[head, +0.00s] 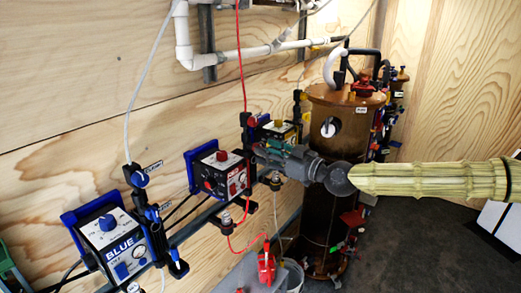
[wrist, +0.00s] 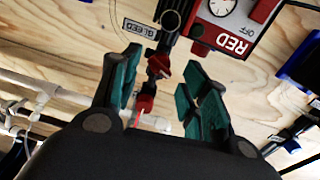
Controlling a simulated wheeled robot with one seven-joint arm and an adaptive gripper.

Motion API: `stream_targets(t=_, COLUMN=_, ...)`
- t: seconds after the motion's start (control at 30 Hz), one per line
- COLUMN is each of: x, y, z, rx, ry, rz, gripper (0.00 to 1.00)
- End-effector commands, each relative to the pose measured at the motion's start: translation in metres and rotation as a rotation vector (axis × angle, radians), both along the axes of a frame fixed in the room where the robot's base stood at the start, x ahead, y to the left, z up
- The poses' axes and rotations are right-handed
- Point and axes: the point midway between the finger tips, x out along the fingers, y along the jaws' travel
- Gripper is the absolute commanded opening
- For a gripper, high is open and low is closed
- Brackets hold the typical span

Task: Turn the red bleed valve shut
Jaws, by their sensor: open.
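The red bleed valve (wrist: 163,68) shows in the wrist view as a small red handle on a dark fitting, near a tag marked BLEED (wrist: 140,29). My gripper (wrist: 161,66) is open, with one teal-padded finger on each side of the valve in the picture. I cannot tell whether either pad touches it. In the head view my gripper (head: 259,150) points left at the wall fittings, beside the red-labelled dosing box (head: 222,175). The valve cannot be made out clearly there.
The RED box (wrist: 230,25) is close to the right finger in the wrist view. A BLUE box (head: 118,250) is at lower left, and a brown tank (head: 323,215) stands behind my arm. White pipes (head: 182,35) run along the plywood wall. Dark floor (head: 430,250) is open at right.

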Motion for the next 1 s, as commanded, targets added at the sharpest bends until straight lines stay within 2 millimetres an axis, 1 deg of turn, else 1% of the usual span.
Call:
stream_targets(t=0.03, x=-0.005, y=-0.008, z=0.0, rx=0.001, ry=0.001, rz=-0.002, gripper=0.45)
stream_targets(t=0.2, x=-0.021, y=-0.027, z=0.001, rx=0.001, ry=-0.001, rz=-0.002, gripper=0.45)
stream_targets(t=0.33, x=-0.031, y=-0.04, z=0.0, rx=0.001, ry=0.001, rz=-0.002, gripper=0.45)
stream_targets(t=0.5, x=-0.04, y=-0.051, z=0.0, rx=0.0, ry=0.0, rz=-0.001, gripper=0.45)
stream_targets(t=0.7, x=-0.045, y=-0.056, z=0.0, rx=0.0, ry=0.0, rz=0.0, gripper=0.45)
stream_targets(t=0.93, x=-0.045, y=-0.056, z=0.0, rx=0.0, ry=0.0, rz=0.0, gripper=0.45)
stream_targets(t=0.97, x=-0.045, y=-0.056, z=0.0, rx=0.0, ry=0.0, rz=0.0, gripper=0.47)
stream_targets(t=1.0, x=-0.045, y=-0.056, z=0.0, rx=0.0, ry=0.001, rz=0.0, gripper=0.52)
